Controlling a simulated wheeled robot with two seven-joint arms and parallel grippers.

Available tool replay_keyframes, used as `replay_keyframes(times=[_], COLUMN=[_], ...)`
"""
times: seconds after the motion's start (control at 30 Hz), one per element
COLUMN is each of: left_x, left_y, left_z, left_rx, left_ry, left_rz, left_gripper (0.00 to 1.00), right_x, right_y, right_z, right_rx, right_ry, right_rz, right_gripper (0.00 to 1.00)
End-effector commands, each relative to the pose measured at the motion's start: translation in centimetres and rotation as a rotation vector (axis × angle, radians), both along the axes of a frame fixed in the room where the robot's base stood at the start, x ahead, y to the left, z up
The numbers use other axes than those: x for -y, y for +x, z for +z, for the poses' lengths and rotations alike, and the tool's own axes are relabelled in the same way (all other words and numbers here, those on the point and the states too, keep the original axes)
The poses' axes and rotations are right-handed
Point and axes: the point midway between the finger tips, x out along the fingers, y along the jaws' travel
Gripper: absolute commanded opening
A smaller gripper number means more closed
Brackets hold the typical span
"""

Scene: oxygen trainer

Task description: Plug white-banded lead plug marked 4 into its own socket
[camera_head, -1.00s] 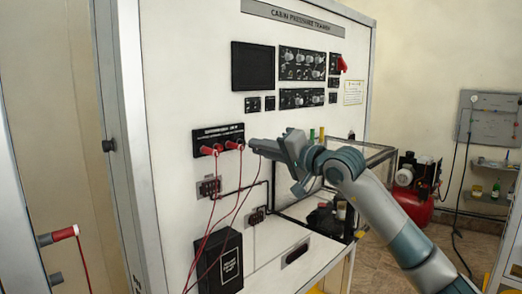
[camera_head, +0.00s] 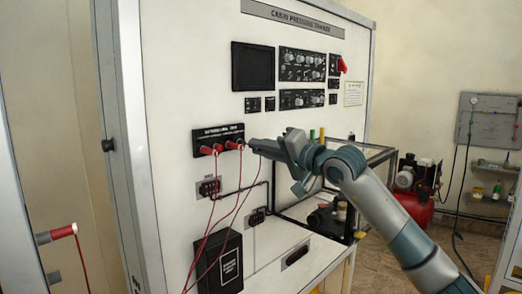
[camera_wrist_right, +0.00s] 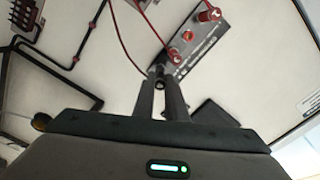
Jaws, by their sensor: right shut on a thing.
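My right gripper (camera_head: 256,145) is shut on a small dark plug end at the right end of the black socket strip (camera_head: 220,134). In the right wrist view, the fingertips (camera_wrist_right: 161,82) close on this dark piece (camera_wrist_right: 155,69), right at the strip (camera_wrist_right: 207,37). Fingers cover most of it, so its white band and number cannot be made out, nor how deep it sits. A thin red lead hangs from near the fingertips. Red plugs (camera_head: 206,150) sit in the strip to the left; they also show in the right wrist view (camera_wrist_right: 208,14). My left gripper is not in view.
Below the strip are small terminal blocks (camera_head: 208,187), dark conduit and a black box (camera_head: 219,262), with red leads hanging across them. A glass-sided case (camera_head: 375,160) stands right of the panel. A red-ended piece (camera_head: 62,232) sticks out at far left.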

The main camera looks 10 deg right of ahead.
Motion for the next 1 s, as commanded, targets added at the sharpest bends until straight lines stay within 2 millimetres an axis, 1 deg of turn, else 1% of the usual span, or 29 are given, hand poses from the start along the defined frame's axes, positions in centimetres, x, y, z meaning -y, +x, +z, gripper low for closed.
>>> replay_keyframes(times=[0.47, 1.0], left_x=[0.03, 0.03], left_y=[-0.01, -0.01], left_z=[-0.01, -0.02], left_rx=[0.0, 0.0], left_ry=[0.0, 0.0], left_rz=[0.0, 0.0], left_gripper=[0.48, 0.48], right_x=[-0.03, -0.51], right_y=[0.06, 0.79], right_z=[0.05, 0.07], right_rx=[0.0, -0.001], right_ry=[0.0, 0.001], right_rz=[0.0, 0.0], right_gripper=[0.0, 0.0])
